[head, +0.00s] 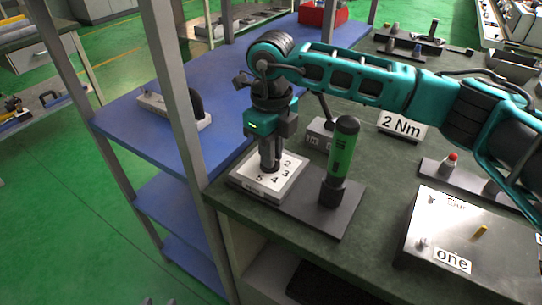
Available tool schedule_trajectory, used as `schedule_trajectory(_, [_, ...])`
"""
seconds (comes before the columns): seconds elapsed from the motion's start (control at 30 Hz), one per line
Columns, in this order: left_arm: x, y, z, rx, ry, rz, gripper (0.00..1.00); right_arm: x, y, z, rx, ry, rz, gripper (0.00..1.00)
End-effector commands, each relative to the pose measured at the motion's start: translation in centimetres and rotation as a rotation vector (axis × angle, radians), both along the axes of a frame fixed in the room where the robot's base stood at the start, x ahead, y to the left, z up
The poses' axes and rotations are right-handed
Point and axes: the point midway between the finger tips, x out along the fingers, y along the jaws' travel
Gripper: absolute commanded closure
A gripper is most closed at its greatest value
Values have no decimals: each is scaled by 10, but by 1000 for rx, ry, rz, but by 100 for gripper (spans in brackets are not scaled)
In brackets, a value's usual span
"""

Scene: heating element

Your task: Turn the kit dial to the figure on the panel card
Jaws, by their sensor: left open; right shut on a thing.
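The kit dial (250,184) is a white block with figures 2, 3, 4 and 5 showing on its top, at the table's left edge. My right gripper (270,166) points down over its middle, shut on the dial's knob, which the fingers mostly hide. I cannot read where the knob points. A white card (452,260) reading "one" is on the front of the grey panel box (470,228) at the lower right.
A green-handled tool (342,155) stands upright on a dark plate (325,215) close to the dial. A small grey block (320,131) is behind it. A blue shelf rack (130,130) with grey posts adjoins the table's left side. Open green floor lies at the lower left.

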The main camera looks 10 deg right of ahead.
Motion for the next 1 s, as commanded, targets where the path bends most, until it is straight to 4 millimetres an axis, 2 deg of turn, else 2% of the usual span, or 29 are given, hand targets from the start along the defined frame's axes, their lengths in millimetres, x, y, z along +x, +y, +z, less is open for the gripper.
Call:
schedule_trajectory(0.6, [7,-13,-12,-20,-6,-25,57,2,-1,-1,-1,-4,573,100])
schedule_trajectory(1.0, [11,-15,-11,-24,-15,-30,57,3,-1,1,0,-3,823,100])
